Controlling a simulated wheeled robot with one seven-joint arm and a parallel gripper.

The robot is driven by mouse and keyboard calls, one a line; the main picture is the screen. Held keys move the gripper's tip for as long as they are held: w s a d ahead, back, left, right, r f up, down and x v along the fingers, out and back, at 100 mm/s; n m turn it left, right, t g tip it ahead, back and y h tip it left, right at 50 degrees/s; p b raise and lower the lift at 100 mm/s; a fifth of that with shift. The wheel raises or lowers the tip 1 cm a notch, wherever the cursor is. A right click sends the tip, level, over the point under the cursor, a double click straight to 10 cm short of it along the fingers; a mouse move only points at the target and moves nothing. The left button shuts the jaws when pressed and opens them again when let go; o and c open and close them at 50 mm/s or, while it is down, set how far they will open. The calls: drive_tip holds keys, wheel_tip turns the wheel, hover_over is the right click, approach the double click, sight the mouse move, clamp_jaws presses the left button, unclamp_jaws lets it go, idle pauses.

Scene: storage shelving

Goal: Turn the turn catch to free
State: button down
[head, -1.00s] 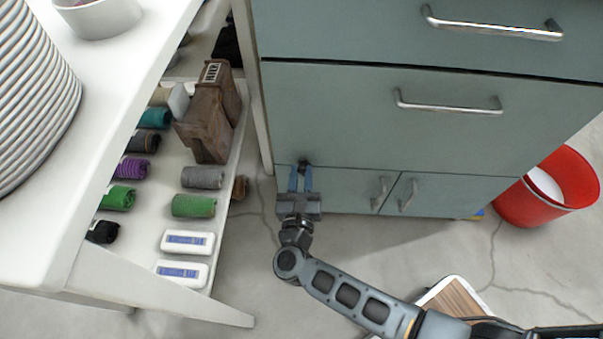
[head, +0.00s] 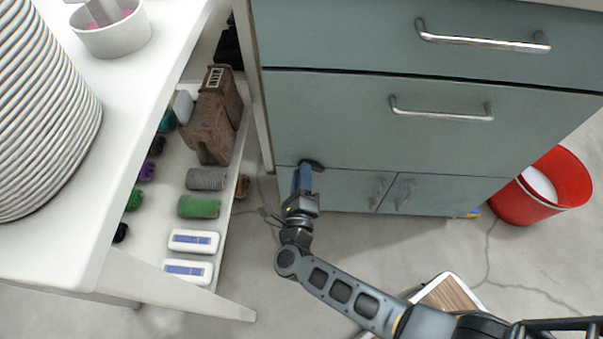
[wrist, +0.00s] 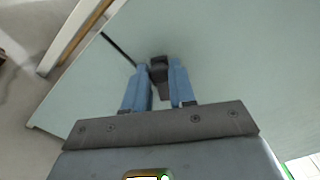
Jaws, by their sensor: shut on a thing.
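The turn catch (head: 314,165) is a small dark piece on the blue-green cabinet, at the seam above the left lower door (head: 340,187). In the head view its visible end points to the right. In the wrist view the dark catch (wrist: 159,74) sits between the two blue fingertips. My gripper (head: 302,176) is shut on the catch and rolled, so one finger largely hides the other in the head view. My gripper also shows in the wrist view (wrist: 159,78). The fingers hide part of the catch.
A white shelf unit (head: 175,283) with spools, a brown holder (head: 212,125) and white boxes stands close on the left. Drawers (head: 430,140) with bar handles are above the doors. A red bin (head: 548,192) stands at the right. A wood-topped item (head: 447,295) lies on the floor.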

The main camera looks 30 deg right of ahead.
drive_tip(key=n+p, duration=0.6)
drive_tip(key=n, duration=1.7)
drive_tip(key=shift+n, duration=0.3)
idle(0.3)
drive_tip(key=c, duration=0.9)
unclamp_jaws()
